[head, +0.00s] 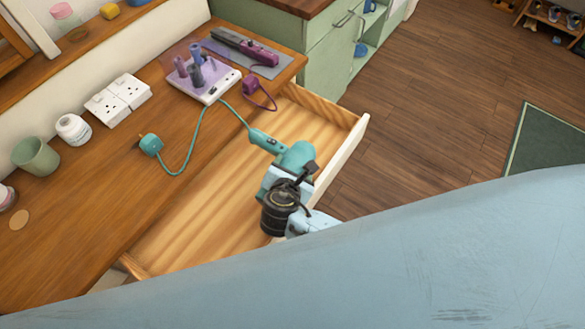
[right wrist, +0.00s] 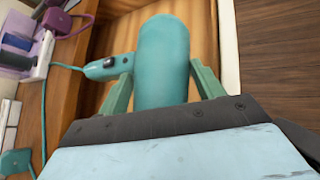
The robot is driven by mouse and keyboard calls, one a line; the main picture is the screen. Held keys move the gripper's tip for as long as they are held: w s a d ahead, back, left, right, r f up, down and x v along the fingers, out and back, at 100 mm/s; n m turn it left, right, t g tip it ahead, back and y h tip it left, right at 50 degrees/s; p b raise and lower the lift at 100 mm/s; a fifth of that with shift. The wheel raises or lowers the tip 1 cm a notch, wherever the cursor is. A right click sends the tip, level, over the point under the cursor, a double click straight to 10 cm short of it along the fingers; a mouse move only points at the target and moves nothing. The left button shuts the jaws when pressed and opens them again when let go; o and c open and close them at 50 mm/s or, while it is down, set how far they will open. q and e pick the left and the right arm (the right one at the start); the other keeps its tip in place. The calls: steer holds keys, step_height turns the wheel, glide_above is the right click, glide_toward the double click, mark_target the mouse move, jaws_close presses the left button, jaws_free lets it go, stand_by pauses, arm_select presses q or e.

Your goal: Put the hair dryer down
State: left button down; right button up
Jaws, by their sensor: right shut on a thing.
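A teal hair dryer (head: 297,156) is over the open wooden drawer (head: 208,223) in the head view. My right gripper (head: 290,172) is shut on its barrel. In the right wrist view the hair dryer (right wrist: 162,60) sits between the two green fingers of my right gripper (right wrist: 158,88), with its handle pointing left. I cannot tell whether it touches the drawer floor. Its teal cord runs over the drawer's back edge to a teal plug (head: 151,144) lying on the desk top (head: 95,185). My left gripper is not in view.
A white power strip (head: 205,84) with purple and dark items, a purple plug (head: 250,86) and a purple straightener (head: 245,47) on a grey mat are at the desk's far end. White sockets (head: 118,99), a white jar (head: 72,129) and a green cup (head: 36,156) stand along the wall.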

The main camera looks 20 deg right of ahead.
steer(key=shift+r, duration=0.15)
steer(key=shift+f, duration=0.6)
steer(key=o, duration=1.5)
steer(key=shift+c, duration=0.2)
steer(key=shift+r, duration=0.3)
steer(key=p+v, duration=0.2)
steer(key=v, duration=1)
steer(key=shift+r+p, duration=0.3)
steer(key=shift+p, duration=0.05)
